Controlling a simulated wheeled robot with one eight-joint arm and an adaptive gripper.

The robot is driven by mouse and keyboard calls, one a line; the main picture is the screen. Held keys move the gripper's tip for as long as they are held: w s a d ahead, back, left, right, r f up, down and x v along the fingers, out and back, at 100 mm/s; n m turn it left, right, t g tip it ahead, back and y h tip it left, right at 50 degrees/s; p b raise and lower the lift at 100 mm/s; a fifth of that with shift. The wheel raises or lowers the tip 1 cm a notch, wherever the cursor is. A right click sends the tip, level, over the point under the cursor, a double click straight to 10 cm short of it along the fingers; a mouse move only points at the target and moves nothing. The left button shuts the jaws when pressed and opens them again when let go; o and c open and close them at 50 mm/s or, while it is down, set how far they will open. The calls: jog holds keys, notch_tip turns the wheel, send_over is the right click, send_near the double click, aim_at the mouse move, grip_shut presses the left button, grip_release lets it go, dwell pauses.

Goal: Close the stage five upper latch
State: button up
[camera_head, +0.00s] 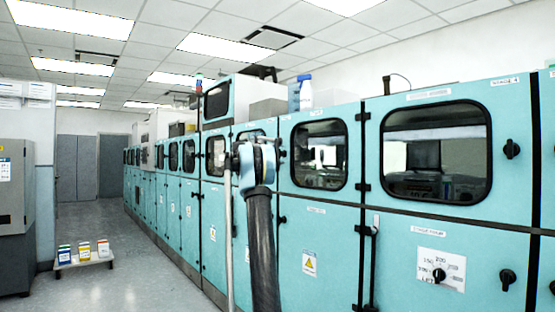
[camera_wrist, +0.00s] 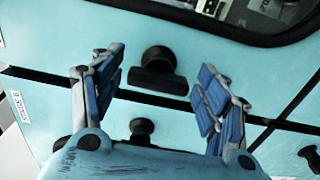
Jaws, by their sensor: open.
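In the wrist view a black latch (camera_wrist: 157,79) with a round base and a crossbar sits on a light-blue panel, just above a dark seam. Its crossbar lies roughly parallel to the seam. My gripper (camera_wrist: 160,77) is open, with one blue-padded finger on each side of the latch. No contact between fingers and latch shows. A second black knob (camera_wrist: 142,127) lies below the seam, near my gripper's palm. In the head view my arm reaches the cabinet row and hides the latch and fingers. I cannot read a stage five label.
The light-blue cabinet row (camera_head: 335,235) runs along the right, with dark windows (camera_head: 435,152) and black latches (camera_head: 512,149). A low stand with small boxes (camera_head: 84,253) is at left. The aisle floor (camera_head: 130,275) is open.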

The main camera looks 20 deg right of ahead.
jog(key=shift+s+a, duration=0.1)
jog(key=v, duration=1.1)
jog(key=shift+a, duration=0.4)
jog(key=s+a+f+m+g+y, duration=0.1)
jog(key=s+a+f+y, duration=0.15)
jog(key=s+f, duration=0.65)
jog(key=s+a+f+m+g+y, duration=0.1)
jog(key=s+f+y, duration=0.3)
jog(key=s, duration=0.9)
jog(key=s+a+f+m+g+y, duration=0.1)
jog(key=s+f+y, duration=0.1)
jog(key=s+f, duration=0.8)
jog(key=s+a+f+y, duration=0.2)
jog(key=s+a+f, duration=0.3)
jog(key=s+f, duration=0.5)
jog(key=s+a+f+y, duration=0.3)
jog(key=s+a+f, duration=0.2)
jog(key=s+f, duration=0.5)
jog(key=s+a+f+m+g+y, duration=0.1)
jog(key=s+a+f+y, duration=0.2)
jog(key=s+a+f, duration=0.3)
jog(key=s+f, duration=0.4)
jog(key=s, duration=0.2)
jog(key=shift+s+f, duration=0.15)
jog(key=shift+f, duration=0.05)
jog(key=shift+a+y, duration=0.15)
jog(key=shift+y, duration=0.1)
